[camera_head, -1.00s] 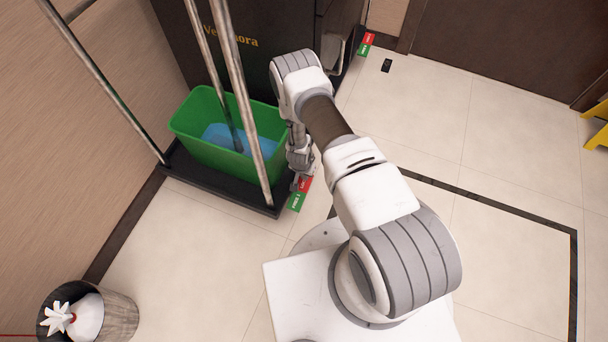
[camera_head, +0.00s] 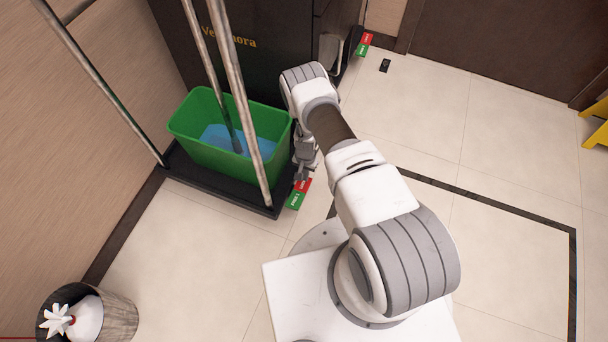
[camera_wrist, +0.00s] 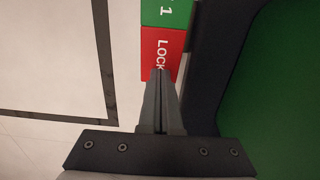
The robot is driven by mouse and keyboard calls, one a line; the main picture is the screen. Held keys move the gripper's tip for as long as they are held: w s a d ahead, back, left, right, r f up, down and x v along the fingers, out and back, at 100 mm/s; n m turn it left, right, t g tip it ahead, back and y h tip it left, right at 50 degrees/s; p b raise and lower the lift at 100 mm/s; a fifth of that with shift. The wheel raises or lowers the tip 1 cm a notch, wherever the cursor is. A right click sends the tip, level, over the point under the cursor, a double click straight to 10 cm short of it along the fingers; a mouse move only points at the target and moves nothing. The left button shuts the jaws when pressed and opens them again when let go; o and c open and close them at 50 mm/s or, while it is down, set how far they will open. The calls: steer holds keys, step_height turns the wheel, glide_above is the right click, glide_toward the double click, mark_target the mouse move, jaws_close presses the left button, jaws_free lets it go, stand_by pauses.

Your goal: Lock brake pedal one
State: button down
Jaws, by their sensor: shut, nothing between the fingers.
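Brake pedal one has a green half marked with a 1 (camera_head: 296,201) and a red half marked LOCK (camera_head: 303,185). It sticks out from the near right corner of the black cart base (camera_head: 225,193). In the wrist view the green half (camera_wrist: 166,12) is at the top and the red half (camera_wrist: 160,48) is below it. My gripper (camera_head: 303,176) is shut and empty, beside the cart at the red half. In the wrist view its fingertips (camera_wrist: 160,74) overlap the lower part of the red half. I cannot tell whether they touch it, or how the pedal is tilted.
A green bucket (camera_head: 205,160) stands on the cart base, beside tall metal poles (camera_head: 245,105). A second red and green pedal (camera_head: 365,43) is at the cart's far end. A trash bin (camera_head: 120,315) stands lower left. Pale floor (camera_head: 450,110) to the right is largely clear.

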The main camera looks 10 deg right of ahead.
stand_by(0.4)
step_height(320, 180, up, 14)
steer(key=w+d+p, duration=0.1)
steer(key=w+p, duration=0.1)
steer(key=p, duration=0.3)
steer(key=shift+w+d+f, duration=0.15)
steer(key=shift+w+d, duration=0.05)
steer(key=shift+d, duration=0.15)
